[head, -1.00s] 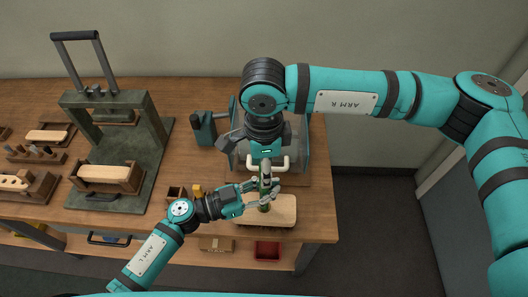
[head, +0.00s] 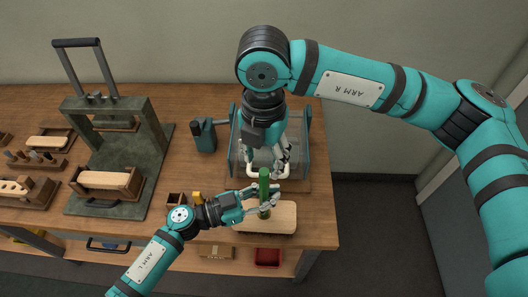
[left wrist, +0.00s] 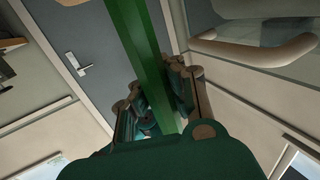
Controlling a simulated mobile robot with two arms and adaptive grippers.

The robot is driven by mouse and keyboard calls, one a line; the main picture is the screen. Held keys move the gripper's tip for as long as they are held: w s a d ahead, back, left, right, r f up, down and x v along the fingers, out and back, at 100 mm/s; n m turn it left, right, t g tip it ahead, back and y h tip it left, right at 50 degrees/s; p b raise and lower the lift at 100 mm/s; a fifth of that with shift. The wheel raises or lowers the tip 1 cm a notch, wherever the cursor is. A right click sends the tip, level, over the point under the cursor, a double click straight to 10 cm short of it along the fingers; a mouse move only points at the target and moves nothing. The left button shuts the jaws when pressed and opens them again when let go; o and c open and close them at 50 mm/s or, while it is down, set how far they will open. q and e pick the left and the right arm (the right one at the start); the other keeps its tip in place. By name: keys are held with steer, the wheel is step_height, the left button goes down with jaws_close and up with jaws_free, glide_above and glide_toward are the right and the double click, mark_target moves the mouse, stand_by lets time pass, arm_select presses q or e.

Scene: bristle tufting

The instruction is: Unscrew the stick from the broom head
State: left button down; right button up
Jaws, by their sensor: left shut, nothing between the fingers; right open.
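The green stick (head: 264,184) stands upright over the pale wooden broom head (head: 284,217) near the table's front edge. The stick's foot is partly hidden by my left fingers, so I cannot tell how it meets the block. My left gripper (head: 270,200) is shut beside the lower part of the stick, with nothing held. In the left wrist view the stick (left wrist: 140,45) crosses close to the fingers (left wrist: 162,105). My right gripper (head: 280,172) is open, pointing down just behind and right of the stick, apart from it.
A clear-sided machine with a white handle (head: 252,174) stands right behind the broom head. A dark green press frame (head: 148,130) stands left. Small wooden boxes (head: 177,199) sit near my left wrist. A red bin (head: 267,257) is below the front edge.

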mark_target(264, 187)
steer(key=m, duration=0.2)
steer(key=shift+r+m, duration=0.3)
steer(key=shift+m, duration=0.1)
steer(key=shift+f, duration=0.2)
step_height(264, 187, down, 12)
steer(key=shift+r, duration=0.2)
jaws_close()
